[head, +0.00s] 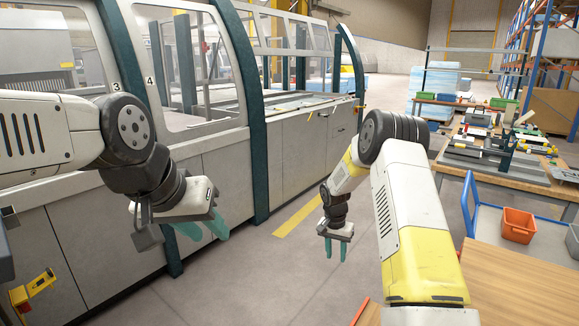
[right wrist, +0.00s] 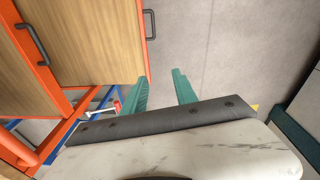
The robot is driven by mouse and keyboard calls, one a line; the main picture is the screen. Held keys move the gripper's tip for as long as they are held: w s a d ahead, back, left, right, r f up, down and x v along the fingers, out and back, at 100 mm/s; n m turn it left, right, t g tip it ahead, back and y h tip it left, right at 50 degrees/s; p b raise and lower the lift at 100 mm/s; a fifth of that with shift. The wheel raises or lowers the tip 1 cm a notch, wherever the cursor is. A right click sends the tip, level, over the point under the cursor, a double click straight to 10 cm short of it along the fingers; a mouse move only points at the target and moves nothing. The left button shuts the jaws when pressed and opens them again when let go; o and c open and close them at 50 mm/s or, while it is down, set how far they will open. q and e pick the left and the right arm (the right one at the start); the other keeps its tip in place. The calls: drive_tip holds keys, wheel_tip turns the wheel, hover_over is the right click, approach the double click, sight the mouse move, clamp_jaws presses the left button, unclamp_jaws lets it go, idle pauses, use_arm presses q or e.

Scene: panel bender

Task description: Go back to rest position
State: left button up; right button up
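My left gripper (head: 206,228) is at the left of the head view, in front of the grey machine cabinet (head: 215,165). Its two teal fingers are apart with nothing between them. My right gripper (head: 336,247) hangs pointing down near the middle of the head view, over the bare floor. Its teal fingers are apart and empty. They also show spread in the right wrist view (right wrist: 160,90), with floor beyond them.
The panel machine with glazed doors (head: 185,60) runs along the left. At the right are a cluttered workbench (head: 490,165), a blue-framed cart with an orange bin (head: 517,225) and a wooden tabletop (head: 525,290). In the right wrist view an orange-framed wooden cabinet (right wrist: 95,40) stands left. Floor between is clear.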

drive_tip(key=s+r+n+t, duration=0.1)
drive_tip(key=s+r, duration=0.3)
drive_tip(key=r, duration=0.5)
drive_tip(key=s+r+n+t+y, duration=0.1)
drive_tip(key=s+r, duration=0.4)
drive_tip(key=r, duration=0.4)
drive_tip(key=s+r+n+t, duration=0.1)
drive_tip(key=s+r, duration=0.3)
drive_tip(key=r, duration=0.5)
drive_tip(key=s+a+r+n+t+y, duration=0.1)
drive_tip(key=s+r, duration=0.2)
drive_tip(key=s, duration=0.8)
drive_tip(key=s+a+r+n+t+y, duration=0.1)
drive_tip(key=s+r, duration=0.3)
drive_tip(key=s, duration=0.7)
drive_tip(key=shift+r+n+t, duration=0.2)
drive_tip(key=shift+n+t, duration=0.1)
drive_tip(key=shift+n, duration=0.2)
